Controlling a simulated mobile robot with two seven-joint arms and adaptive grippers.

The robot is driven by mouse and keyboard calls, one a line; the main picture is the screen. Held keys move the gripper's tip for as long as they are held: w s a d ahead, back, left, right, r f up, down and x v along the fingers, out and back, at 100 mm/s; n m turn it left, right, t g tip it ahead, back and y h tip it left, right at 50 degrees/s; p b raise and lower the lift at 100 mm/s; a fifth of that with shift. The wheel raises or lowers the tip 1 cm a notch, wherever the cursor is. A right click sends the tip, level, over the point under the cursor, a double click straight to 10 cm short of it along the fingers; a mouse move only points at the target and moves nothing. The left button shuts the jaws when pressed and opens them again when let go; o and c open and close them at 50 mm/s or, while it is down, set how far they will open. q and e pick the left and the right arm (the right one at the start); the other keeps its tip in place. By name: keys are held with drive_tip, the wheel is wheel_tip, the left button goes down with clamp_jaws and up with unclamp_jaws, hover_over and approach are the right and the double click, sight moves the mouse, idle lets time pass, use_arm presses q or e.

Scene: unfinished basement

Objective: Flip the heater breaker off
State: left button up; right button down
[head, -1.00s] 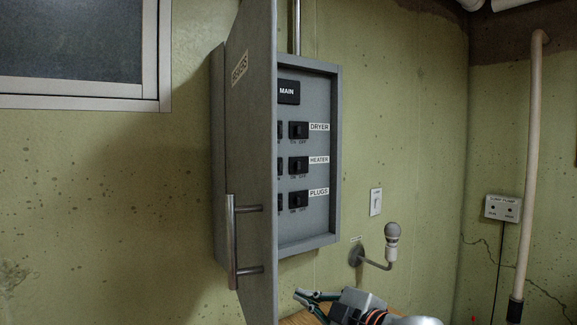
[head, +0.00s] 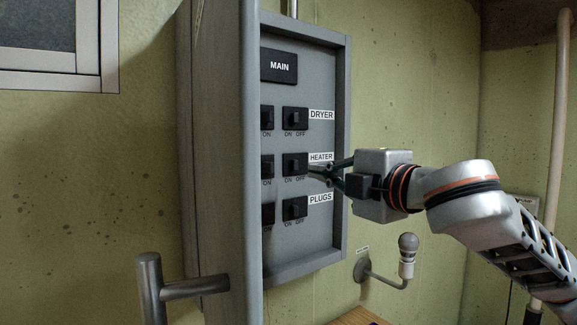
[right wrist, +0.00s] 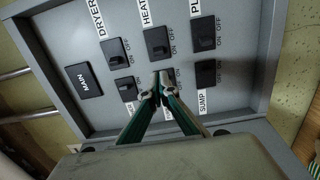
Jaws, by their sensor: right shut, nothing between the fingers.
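The heater breaker (head: 295,166) is a black switch on the grey panel (head: 303,232), next to the HEATER label, with ON at its left and OFF at its right. It also shows in the right wrist view (right wrist: 157,41), where its lever appears towards ON, though small. My right gripper (head: 312,171) is shut and empty, its tips just right of the heater breaker in the head view. I cannot tell whether they touch it. In the right wrist view the tips (right wrist: 158,84) partly hide the middle switch of the lower row. My left gripper is out of view.
The open panel door (head: 222,150) with its bar handle (head: 190,287) stands at the left and hides part of the panel. The DRYER breaker (head: 295,119) and PLUGS breaker (head: 295,208) sit close above and below. A bulb lamp (head: 408,252) juts from the wall below my right arm.

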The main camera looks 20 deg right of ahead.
sight(285, 164)
drive_tip(key=shift+s+r, duration=0.1)
drive_tip(key=shift+s, duration=0.05)
drive_tip(key=x, duration=1)
drive_tip(key=shift+p, duration=0.3)
